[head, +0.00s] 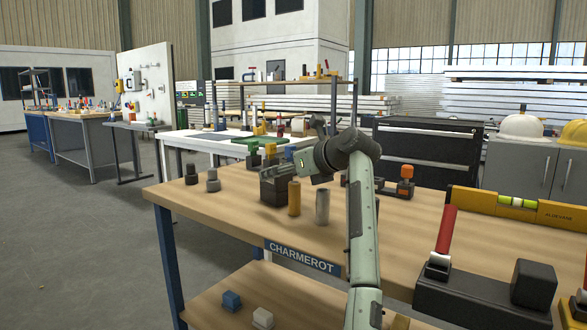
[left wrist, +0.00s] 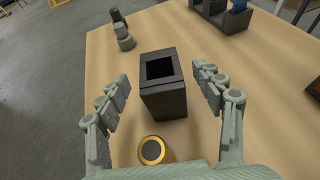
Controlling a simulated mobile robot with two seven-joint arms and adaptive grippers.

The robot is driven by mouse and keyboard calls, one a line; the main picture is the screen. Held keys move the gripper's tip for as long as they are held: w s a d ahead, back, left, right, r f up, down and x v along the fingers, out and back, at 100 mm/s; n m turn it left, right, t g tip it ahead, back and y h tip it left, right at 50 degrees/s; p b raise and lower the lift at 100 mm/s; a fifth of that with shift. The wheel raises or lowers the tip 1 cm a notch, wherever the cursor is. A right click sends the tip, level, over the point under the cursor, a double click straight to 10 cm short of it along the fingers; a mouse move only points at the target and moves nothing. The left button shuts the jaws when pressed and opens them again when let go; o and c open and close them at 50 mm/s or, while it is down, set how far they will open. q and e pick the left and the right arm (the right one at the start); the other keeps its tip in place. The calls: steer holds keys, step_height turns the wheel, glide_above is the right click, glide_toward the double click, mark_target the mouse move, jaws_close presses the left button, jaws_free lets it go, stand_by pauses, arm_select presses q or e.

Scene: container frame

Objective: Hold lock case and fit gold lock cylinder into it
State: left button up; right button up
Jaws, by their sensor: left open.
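The lock case (head: 271,190) is a dark upright block on the wooden workbench. In the left wrist view, the lock case (left wrist: 164,101) shows a square opening in its top. The gold lock cylinder (head: 294,199) stands upright on the bench beside it, apart from it. It also shows in the left wrist view (left wrist: 152,151), at the bottom, with a dark top. My right gripper is not in view.
A grey cylinder (head: 322,206) stands right of the gold one. A dark holder with a red-handled tool (head: 446,230) and a yellow level (head: 518,206) lie right. The bench front between is clear.

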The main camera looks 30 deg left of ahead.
arm_select(q)
steer(key=shift+x, duration=1.55)
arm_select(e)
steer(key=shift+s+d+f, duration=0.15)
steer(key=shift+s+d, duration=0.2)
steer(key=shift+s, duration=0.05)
